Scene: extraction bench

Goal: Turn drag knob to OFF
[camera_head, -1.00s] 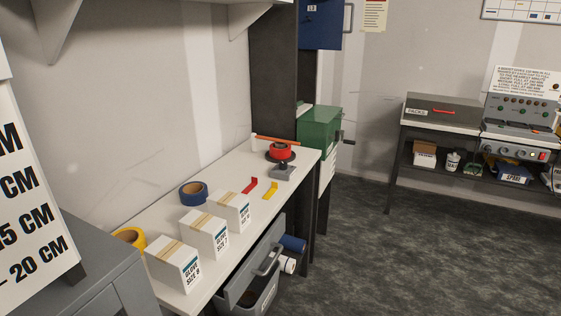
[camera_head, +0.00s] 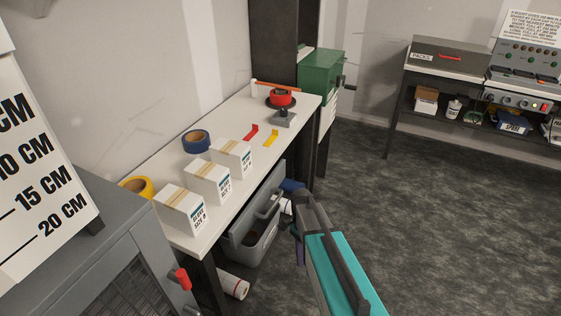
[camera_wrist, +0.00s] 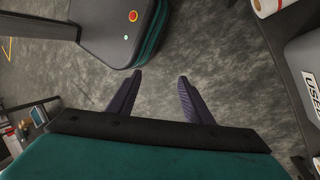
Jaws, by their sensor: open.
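My gripper (camera_head: 298,232) is on the teal arm in front of the bench, above the floor. In the wrist view its two dark fingers (camera_wrist: 160,80) are apart with only floor between them. I cannot pick out a knob marked drag or OFF. A red spool-like part (camera_head: 280,97) on a dark disc stands at the far end of the white bench, with a small grey block (camera_head: 285,119) in front. A grey control panel (camera_head: 516,99) with several small knobs is on the right-hand bench; its labels are too small to read. My gripper is apart from all of these.
The white bench (camera_head: 165,160) holds boxes, tape rolls and red and yellow brackets. A grey bin (camera_head: 262,238) stands below. A grey cabinet (camera_head: 90,245) with a red handle is at left. A green box (camera_head: 322,74) stands beyond the bench. The floor at right is clear.

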